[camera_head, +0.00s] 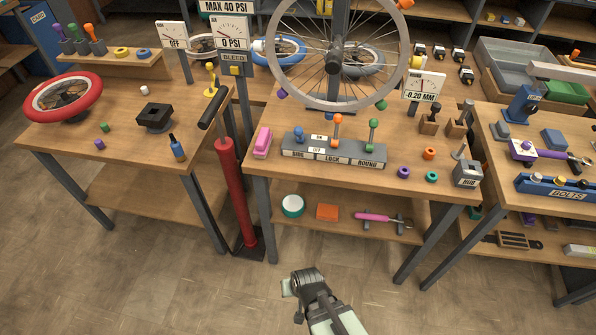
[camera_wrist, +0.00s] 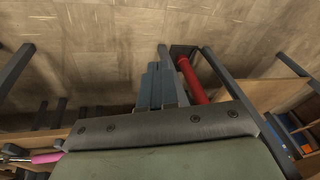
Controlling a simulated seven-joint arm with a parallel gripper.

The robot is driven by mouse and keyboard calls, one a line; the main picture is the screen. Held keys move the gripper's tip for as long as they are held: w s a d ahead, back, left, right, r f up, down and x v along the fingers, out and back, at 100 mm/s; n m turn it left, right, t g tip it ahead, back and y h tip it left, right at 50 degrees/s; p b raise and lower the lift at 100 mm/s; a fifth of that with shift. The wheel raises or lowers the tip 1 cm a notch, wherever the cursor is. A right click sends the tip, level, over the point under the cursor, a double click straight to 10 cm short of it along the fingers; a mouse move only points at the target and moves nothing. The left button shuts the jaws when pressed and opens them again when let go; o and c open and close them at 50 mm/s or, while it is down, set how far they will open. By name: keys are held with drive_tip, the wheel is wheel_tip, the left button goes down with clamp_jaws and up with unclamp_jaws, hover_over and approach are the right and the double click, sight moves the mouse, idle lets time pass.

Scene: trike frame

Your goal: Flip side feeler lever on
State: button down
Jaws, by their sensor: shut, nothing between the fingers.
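The grey lever box (camera_head: 333,157) stands near the front edge of the middle table, with plates reading SIDE, LOCK and ROUND. The side lever (camera_head: 298,134) has a blue knob and sits lower than the orange lock lever (camera_head: 337,119) and the green round lever (camera_head: 374,123), which stand up. Small ON and OFF plates lie beside the side lever. My gripper (camera_head: 290,287) is low in front of the table, well apart from the box. In the wrist view my gripper (camera_wrist: 160,80) shows its fingers together, empty; the levers are out of that view.
A pink block (camera_head: 262,142) lies left of the box; purple and teal rings lie to its right. A spoked wheel (camera_head: 337,55) stands behind it. The red pump (camera_head: 235,190) stands left of the table. Floor around my gripper is clear.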

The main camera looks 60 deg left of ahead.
sight(299, 135)
drive_tip(key=w+a+r+m+t+y, duration=0.2)
drive_tip(key=a+r+m+y, duration=0.1)
drive_tip(key=a+r+y, duration=0.3)
drive_tip(key=w+a+r+m+t+y, duration=0.2)
drive_tip(key=a+r+m+y, duration=0.2)
drive_tip(key=a+r, duration=0.45)
drive_tip(key=w+d+r+m+t+y, duration=0.1)
drive_tip(key=w+r+m+t+y, duration=0.1)
drive_tip(key=r+m, duration=0.4)
drive_tip(key=w+d+r+m+t+y, duration=0.1)
drive_tip(key=w+r+m+t+y, duration=0.2)
drive_tip(key=r+m+t, duration=0.3)
wheel_tip(299, 135, up, 3)
drive_tip(key=shift+w+d+r+t, duration=0.1)
drive_tip(key=shift+w+d+t, duration=0.3)
drive_tip(key=shift+t, duration=0.4)
drive_tip(key=shift+a, duration=0.15)
drive_tip(key=x, duration=1.4)
drive_tip(key=shift+s+r, duration=0.15)
drive_tip(key=shift+r, duration=0.15)
drive_tip(key=shift+r, duration=0.15)
